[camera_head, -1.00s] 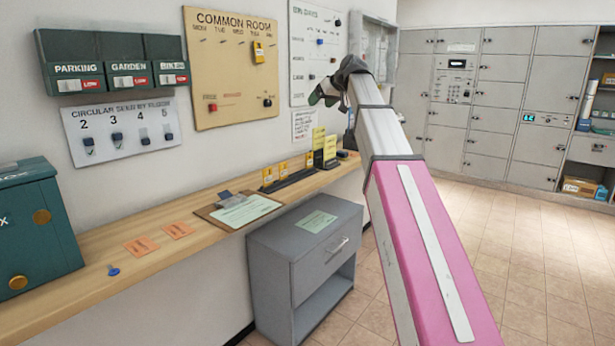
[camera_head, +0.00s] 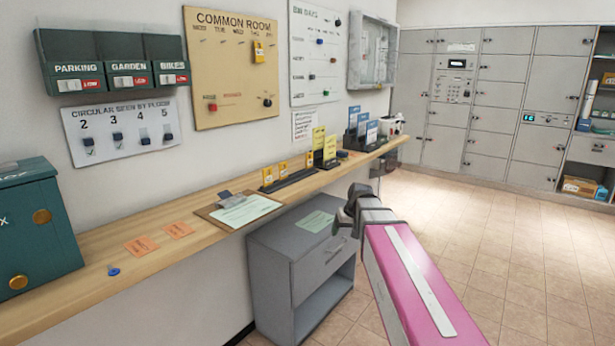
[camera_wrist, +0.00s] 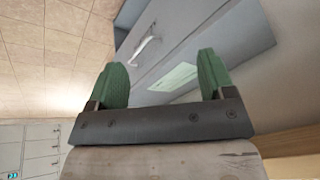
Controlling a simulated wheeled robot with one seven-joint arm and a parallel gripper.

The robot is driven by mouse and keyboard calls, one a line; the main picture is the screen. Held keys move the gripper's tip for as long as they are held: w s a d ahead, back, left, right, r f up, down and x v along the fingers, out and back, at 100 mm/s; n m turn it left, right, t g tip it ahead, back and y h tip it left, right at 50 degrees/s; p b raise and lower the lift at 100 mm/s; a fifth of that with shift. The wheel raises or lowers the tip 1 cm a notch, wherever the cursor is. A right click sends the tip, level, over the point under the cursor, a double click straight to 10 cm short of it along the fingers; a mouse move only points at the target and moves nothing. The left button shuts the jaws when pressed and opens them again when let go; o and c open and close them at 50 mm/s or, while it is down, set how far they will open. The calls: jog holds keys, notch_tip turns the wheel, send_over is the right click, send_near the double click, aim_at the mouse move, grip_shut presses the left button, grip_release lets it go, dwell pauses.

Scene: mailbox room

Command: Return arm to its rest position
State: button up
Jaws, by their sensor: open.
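My arm comes up from the lower right of the head view, a pink link ending in a dark wrist near the right side of the grey cabinet (camera_head: 290,255). My gripper's fingertips are hidden in the head view. In the wrist view my gripper (camera_wrist: 163,78) shows two green fingers standing wide apart with nothing between them. Beyond the fingers lies the grey cabinet (camera_wrist: 205,40), with its handle (camera_wrist: 145,47) and a pale green sheet (camera_wrist: 173,78) on it. The gripper appears apart from the cabinet.
A wooden counter (camera_head: 90,290) runs along the left wall, holding a clipboard (camera_head: 240,212), orange slips and card holders. The teal box (camera_head: 40,230) stands at the left. Grey lockers (camera_head: 500,100) line the far wall. The tiled floor (camera_head: 500,230) is clear on the right.

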jog(key=s+d+f+m+g+h, duration=0.1)
jog(key=s+d+f, duration=0.1)
jog(key=s+f, duration=0.6)
jog(key=s+d+f+m+g+h, duration=0.1)
jog(key=s+d+f+g, duration=0.1)
jog(key=s+f, duration=0.7)
jog(key=shift+s+d, duration=0.55)
jog(key=shift+s, duration=0.05)
dwell(1.5)
